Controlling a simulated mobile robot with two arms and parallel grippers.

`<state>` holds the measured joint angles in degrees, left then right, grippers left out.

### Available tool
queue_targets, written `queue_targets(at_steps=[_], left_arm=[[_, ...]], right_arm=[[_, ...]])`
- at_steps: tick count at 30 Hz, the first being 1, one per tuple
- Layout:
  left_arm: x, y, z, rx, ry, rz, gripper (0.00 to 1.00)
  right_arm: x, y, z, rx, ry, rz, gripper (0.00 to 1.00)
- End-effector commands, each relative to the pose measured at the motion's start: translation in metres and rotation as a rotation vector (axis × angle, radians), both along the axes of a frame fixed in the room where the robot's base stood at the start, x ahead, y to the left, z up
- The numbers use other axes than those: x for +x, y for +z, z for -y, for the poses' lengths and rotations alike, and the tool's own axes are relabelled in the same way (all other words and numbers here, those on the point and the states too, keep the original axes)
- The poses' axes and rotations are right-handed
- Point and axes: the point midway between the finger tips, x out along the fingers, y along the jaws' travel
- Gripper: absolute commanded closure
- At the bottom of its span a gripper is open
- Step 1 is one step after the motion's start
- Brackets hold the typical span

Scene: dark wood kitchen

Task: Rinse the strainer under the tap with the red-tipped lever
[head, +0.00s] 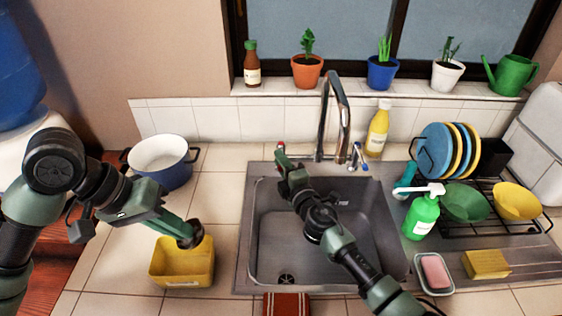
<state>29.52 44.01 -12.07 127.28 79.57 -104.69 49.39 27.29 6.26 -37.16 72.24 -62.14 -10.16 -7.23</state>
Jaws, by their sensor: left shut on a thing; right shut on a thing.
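The yellow square vessel (168,268), which appears to be the strainer, is left of the sink; its holes are too small to make out. My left gripper (191,238) is shut at its far rim. I cannot tell whether it rests on the counter or hangs just above it. The chrome tap (326,110) stands behind the sink. Its red-tipped lever (281,148) is on the left and a blue-tipped lever (362,158) is on the right. My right gripper (284,162) is shut at the red-tipped lever and partly hides it. No water stream is visible.
The sink basin (268,245) is empty, with my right arm across it. A white and blue pot (162,160) stands behind my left gripper. Right of the sink are a green soap bottle (421,218), a dish rack (480,225) and a soap dish (434,273).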

Motion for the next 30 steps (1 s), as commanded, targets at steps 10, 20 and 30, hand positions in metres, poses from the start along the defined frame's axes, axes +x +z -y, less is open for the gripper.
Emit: queue_targets(at_steps=[10,20,30], left_arm=[[0.000,0.000,0.000,0.000,0.000,0.000,1.00],[0.000,-0.007,0.000,0.000,0.000,0.000,1.00],[0.000,-0.032,0.000,0.000,0.000,0.000,1.00]], right_arm=[[0.000,-0.002,0.000,-0.002,0.000,-0.002,1.00],[-0.001,-0.004,-0.006,0.004,-0.044,-0.002,1.00],[0.001,-0.004,-0.017,-0.002,-0.231,-0.002,1.00]])
